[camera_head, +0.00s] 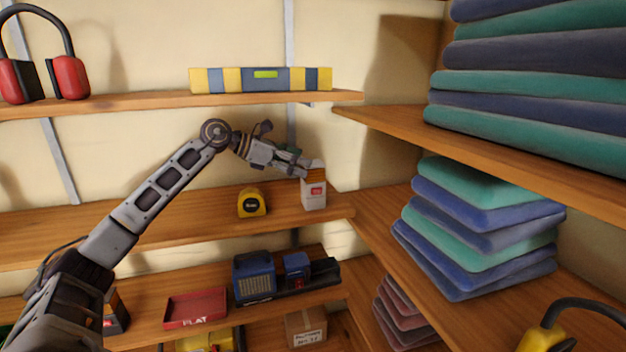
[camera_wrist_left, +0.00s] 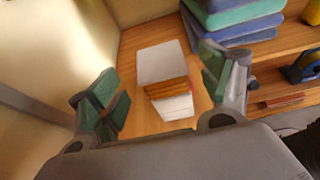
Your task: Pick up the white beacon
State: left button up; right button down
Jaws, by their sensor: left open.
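The white beacon (camera_head: 314,195), a white block with an orange band, stands upright on the middle shelf near its right end. In the left wrist view the beacon (camera_wrist_left: 162,64) shows a white top, orange layers and a white lower part. My left gripper (camera_head: 302,168) is open at the beacon's upper part. In the left wrist view its green-padded fingers (camera_wrist_left: 163,85) are spread to either side of the beacon, with gaps visible on both sides. I cannot tell how deep the beacon sits between them. My right gripper is not in view.
A yellow tape measure (camera_head: 252,203) stands left of the beacon on the same shelf. A yellow-and-blue level (camera_head: 262,79) lies on the shelf above. Folded cloths (camera_head: 480,228) are stacked on the right shelf. A red tray (camera_head: 195,307) and blue devices (camera_head: 255,278) sit below.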

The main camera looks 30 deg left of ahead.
pick_arm(q)
jog(key=shift+r+p+x, duration=0.2)
jog(key=shift+p+x, duration=0.35)
jog(key=shift+x, duration=1.2)
jog(key=shift+f, duration=0.1)
jog(key=shift+c, duration=0.3)
grip_shut()
